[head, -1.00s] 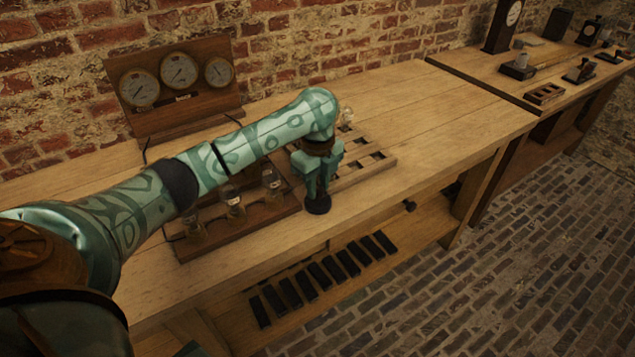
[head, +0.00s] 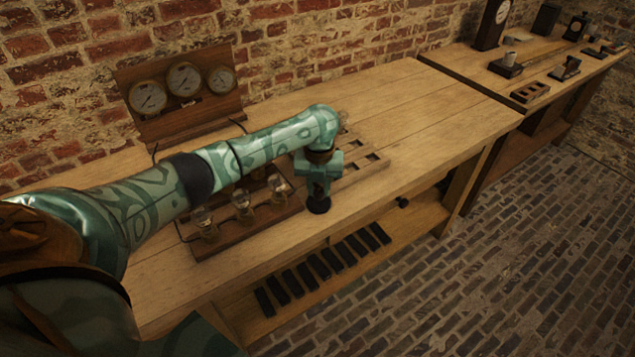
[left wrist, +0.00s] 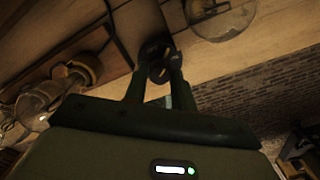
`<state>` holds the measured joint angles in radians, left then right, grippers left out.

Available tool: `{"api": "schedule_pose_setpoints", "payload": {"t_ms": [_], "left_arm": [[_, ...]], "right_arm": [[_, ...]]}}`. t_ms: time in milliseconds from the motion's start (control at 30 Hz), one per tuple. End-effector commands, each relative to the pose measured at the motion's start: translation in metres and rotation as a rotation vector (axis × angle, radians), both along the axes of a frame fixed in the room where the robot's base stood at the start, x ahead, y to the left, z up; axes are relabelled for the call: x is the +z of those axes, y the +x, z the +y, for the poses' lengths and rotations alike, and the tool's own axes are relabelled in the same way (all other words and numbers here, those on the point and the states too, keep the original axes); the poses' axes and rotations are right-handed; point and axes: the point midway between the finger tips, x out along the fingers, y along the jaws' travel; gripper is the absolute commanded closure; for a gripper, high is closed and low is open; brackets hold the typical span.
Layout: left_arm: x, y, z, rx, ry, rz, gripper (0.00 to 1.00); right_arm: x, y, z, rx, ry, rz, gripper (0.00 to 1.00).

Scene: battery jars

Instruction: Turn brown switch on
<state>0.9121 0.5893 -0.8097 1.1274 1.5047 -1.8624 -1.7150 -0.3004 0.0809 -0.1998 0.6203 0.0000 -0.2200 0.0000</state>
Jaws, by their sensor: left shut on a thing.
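My left gripper (head: 319,190) points down over the front part of the wooden bench, to the right of the glass jars. It is shut on the handle of a small dark switch with a round base (head: 319,205). In the left wrist view the two fingers close on this switch (left wrist: 153,48), and they hide much of it. It looks dark brown to black, and I cannot tell its setting. My right gripper is in neither view.
Several glass jars (head: 243,205) stand on a wooden board (head: 210,249) left of the gripper. A slotted wooden rack (head: 352,178) lies behind it. A three-gauge panel (head: 185,82) stands at the wall. Dark bars (head: 320,266) lie on the lower shelf. The bench's right part is clear.

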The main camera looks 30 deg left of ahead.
Motion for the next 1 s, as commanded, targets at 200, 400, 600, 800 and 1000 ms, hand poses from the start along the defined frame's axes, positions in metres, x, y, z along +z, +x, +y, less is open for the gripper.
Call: {"api": "schedule_pose_setpoints", "payload": {"t_ms": [200, 400, 600, 800, 1000], "left_arm": [[0.0007, -0.0006, -0.0008, -0.205, -0.002, 0.001, 0.97], [-0.0003, -0.0007, -0.0003, -0.384, -0.001, 0.002, 0.97], [-0.0009, -0.0008, -0.0004, -0.533, -0.001, 0.003, 0.97], [-0.0012, -0.0009, -0.0004, -0.636, -0.001, 0.003, 0.97], [-0.0013, -0.0009, -0.0004, -0.69, -0.002, 0.004, 0.97]], "right_arm": [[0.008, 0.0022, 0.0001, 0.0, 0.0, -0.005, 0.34], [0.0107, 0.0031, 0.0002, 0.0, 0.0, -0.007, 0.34], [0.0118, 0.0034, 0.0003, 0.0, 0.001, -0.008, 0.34], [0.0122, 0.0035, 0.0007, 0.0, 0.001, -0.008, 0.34], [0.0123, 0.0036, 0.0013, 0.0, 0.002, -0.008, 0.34]]}}
